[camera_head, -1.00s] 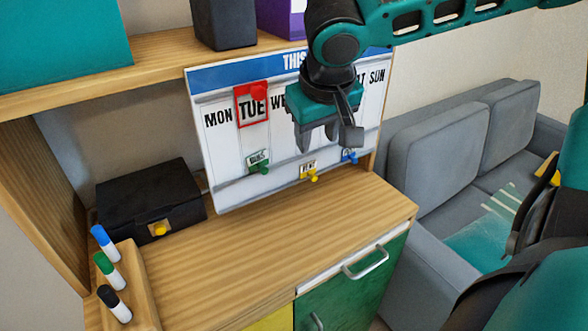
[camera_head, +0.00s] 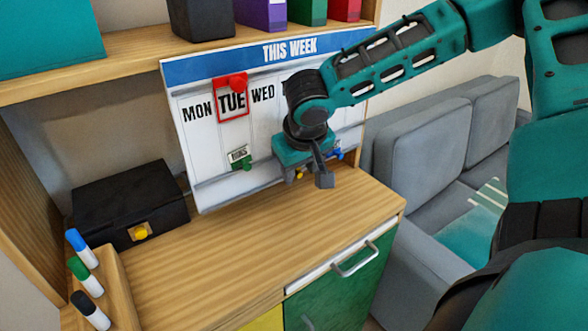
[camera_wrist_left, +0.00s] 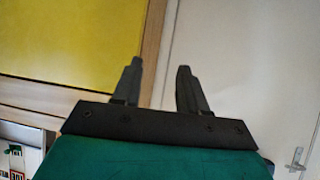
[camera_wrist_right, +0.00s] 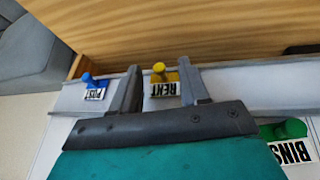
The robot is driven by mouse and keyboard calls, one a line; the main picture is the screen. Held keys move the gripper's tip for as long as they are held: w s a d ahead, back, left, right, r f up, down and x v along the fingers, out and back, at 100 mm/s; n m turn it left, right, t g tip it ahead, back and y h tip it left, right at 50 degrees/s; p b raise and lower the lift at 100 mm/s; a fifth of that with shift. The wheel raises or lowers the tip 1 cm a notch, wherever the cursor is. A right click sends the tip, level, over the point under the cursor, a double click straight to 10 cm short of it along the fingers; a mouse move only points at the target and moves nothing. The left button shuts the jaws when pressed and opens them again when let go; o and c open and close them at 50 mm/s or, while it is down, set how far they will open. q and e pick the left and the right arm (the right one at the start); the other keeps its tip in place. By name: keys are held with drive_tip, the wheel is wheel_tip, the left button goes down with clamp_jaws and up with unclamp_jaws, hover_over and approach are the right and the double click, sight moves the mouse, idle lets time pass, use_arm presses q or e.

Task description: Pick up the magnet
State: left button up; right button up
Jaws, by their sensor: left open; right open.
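Several magnets sit on the white week board (camera_head: 205,150). A yellow magnet (camera_wrist_right: 159,71) with a RENT card (camera_wrist_right: 164,89) shows between the spread fingers of my open right gripper (camera_wrist_right: 158,78) in the right wrist view; I cannot tell whether they touch it. In the head view that gripper (camera_head: 308,178) is low in front of the board and mostly hides the yellow magnet. A green magnet (camera_head: 243,164) holds the BINS card, a blue magnet (camera_wrist_right: 92,79) holds the POST card, and a red magnet (camera_head: 237,80) is at TUE. My left gripper (camera_wrist_left: 160,75) is open and empty.
The wooden desktop (camera_head: 250,230) below the board is clear in the middle. A black box (camera_head: 128,205) and a marker holder (camera_head: 122,290) stand at the left. A shelf (camera_head: 110,62) is above, a grey sofa (camera_head: 420,145) at right. A yellow panel (camera_wrist_left: 70,40) is before my left gripper.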

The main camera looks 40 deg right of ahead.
drive_tip(key=shift+c, duration=0.2)
clamp_jaws()
drive_tip(key=shift+r, duration=0.15)
idle(0.4)
